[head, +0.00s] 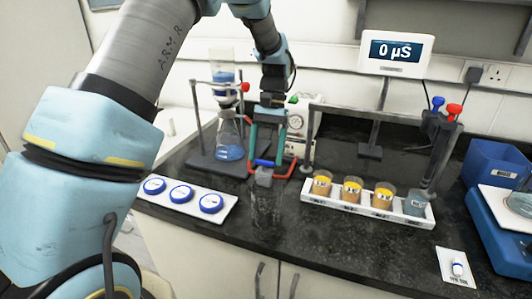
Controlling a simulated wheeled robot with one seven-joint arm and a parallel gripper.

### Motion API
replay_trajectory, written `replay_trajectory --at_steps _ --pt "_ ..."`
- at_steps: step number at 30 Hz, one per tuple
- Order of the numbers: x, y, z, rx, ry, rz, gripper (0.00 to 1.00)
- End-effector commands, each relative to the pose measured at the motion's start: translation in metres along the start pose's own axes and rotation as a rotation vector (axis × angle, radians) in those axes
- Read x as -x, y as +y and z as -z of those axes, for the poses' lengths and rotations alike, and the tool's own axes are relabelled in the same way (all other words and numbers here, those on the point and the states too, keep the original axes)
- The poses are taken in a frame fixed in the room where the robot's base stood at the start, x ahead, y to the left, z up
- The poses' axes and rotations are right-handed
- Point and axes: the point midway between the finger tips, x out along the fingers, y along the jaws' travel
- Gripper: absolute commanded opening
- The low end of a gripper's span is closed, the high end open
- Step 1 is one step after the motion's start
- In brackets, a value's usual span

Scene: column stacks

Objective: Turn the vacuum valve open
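My gripper (270,168) reaches down in front of the filter flask and the pump, its teal and red fingers spread apart. A small grey block (264,177) with a blue bar (264,162) above it is low between the fingertips. It may be the vacuum valve, but I cannot tell for certain, nor whether the fingers touch it. A glass filter flask (230,140) with blue liquid stands on a grey stand to the left. A pale pump with a round gauge (296,122) is behind the gripper, partly hidden by it.
A white tray with blue-rimmed round dishes (182,194) lies front left. A white rack (345,208) with several cups stands to the right under a grey frame. A display (394,53) reads 0 µS. A blue balance (500,240) stands far right.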

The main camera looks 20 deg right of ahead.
Motion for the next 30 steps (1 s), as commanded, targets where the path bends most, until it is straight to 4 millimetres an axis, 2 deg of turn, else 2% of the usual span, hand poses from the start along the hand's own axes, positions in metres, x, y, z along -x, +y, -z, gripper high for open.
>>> replay_trajectory --at_steps 1,5,14,17,30 --pt "0.000 0.000 0.000 0.000 0.000 0.000 0.86" --pt "0.000 0.000 0.000 -0.001 -0.001 0.000 1.00" --pt "0.003 0.000 0.000 -0.002 0.000 0.001 1.00" --pt "0.013 0.000 0.001 -0.002 0.003 0.000 1.00" --pt "0.092 0.000 0.001 -0.002 0.002 0.000 1.00"
